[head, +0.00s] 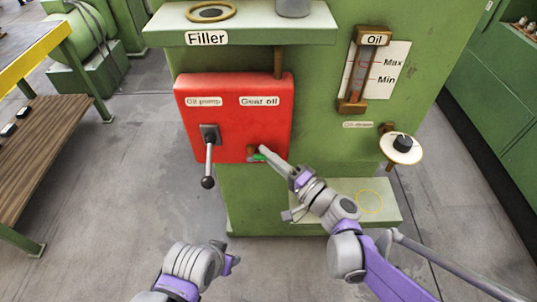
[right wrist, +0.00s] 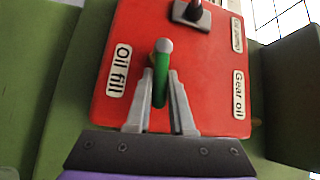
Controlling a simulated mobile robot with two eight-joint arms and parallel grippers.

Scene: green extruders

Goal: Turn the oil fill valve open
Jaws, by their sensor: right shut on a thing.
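The oil fill valve has a green handle with a pale round end (right wrist: 161,72) and sits by the "Oil fill" label (right wrist: 118,68) on the red panel (right wrist: 205,75). In the head view only a small bit of its green (head: 259,157) shows at the panel's lower right edge. My right gripper (right wrist: 161,98) is shut on the green handle, one finger on each side. In the head view this gripper (head: 268,155) reaches up from the lower right and covers most of the valve. My left gripper (head: 229,262) is low in the head view, away from the panel; its fingers are unclear.
A black-knobbed lever (head: 209,160) hangs from the panel left of the valve. The filler shelf (head: 262,34) juts out above. A white dial with a black knob (head: 402,146) and a low green ledge (head: 340,190) are to the right. A wooden bench (head: 40,150) stands at left.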

